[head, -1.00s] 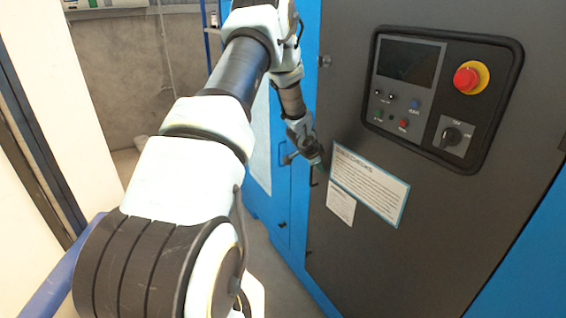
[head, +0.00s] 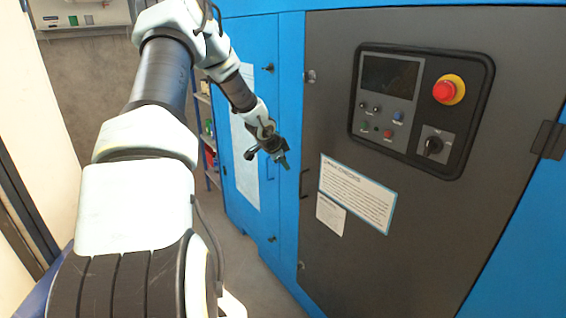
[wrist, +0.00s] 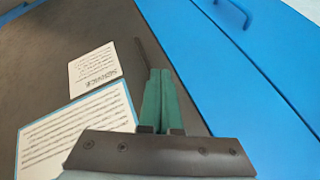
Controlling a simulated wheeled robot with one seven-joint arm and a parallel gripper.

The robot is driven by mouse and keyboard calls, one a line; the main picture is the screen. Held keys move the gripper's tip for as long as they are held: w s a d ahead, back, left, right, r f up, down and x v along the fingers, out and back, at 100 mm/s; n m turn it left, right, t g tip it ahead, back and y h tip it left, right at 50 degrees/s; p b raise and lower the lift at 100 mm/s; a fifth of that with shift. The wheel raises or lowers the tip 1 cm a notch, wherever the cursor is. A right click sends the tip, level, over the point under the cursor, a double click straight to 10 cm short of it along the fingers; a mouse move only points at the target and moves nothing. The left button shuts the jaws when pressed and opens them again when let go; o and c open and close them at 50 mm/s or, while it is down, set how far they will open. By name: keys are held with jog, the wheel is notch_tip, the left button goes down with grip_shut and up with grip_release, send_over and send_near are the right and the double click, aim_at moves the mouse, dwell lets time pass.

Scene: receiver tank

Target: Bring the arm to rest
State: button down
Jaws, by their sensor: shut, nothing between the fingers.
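My gripper (head: 284,162) is at the end of my arm, in front of the blue and dark grey cabinet, near the seam between its blue door and its dark door. In the wrist view my gripper (wrist: 161,85) shows two green fingers lying side by side, shut with nothing between them. My white and black arm reaches from the lower left up to the top of the head view, then bends down to the right. I cannot tell the exact gap between the fingertips and the cabinet.
The dark door (head: 400,235) carries a control panel (head: 420,110) with a red emergency button (head: 444,91) and a rotary switch (head: 434,147). A blue-edged sign (head: 356,193) sits below. The blue door (head: 285,110) is left of it. Shelves (head: 205,130) stand behind, and grey floor (head: 235,245) is clear.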

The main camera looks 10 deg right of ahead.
jog(key=s+a+r+n+g+y, duration=0.1)
jog(key=s+a+r+n, duration=0.2)
jog(key=s, duration=0.8)
jog(key=s+a+r+n+g+y, duration=0.1)
jog(key=s+a+r+n, duration=0.3)
jog(key=s+a+n, duration=0.3)
jog(key=s+a+r+n+g+y, duration=0.2)
jog(key=s+a+r+n, duration=0.2)
jog(key=s, duration=1.1)
jog(key=a+n, duration=0.1)
jog(key=a, duration=0.1)
jog(key=shift+s+a, duration=0.25)
jog(key=shift+a, duration=0.1)
jog(key=c, duration=1.6)
grip_release()
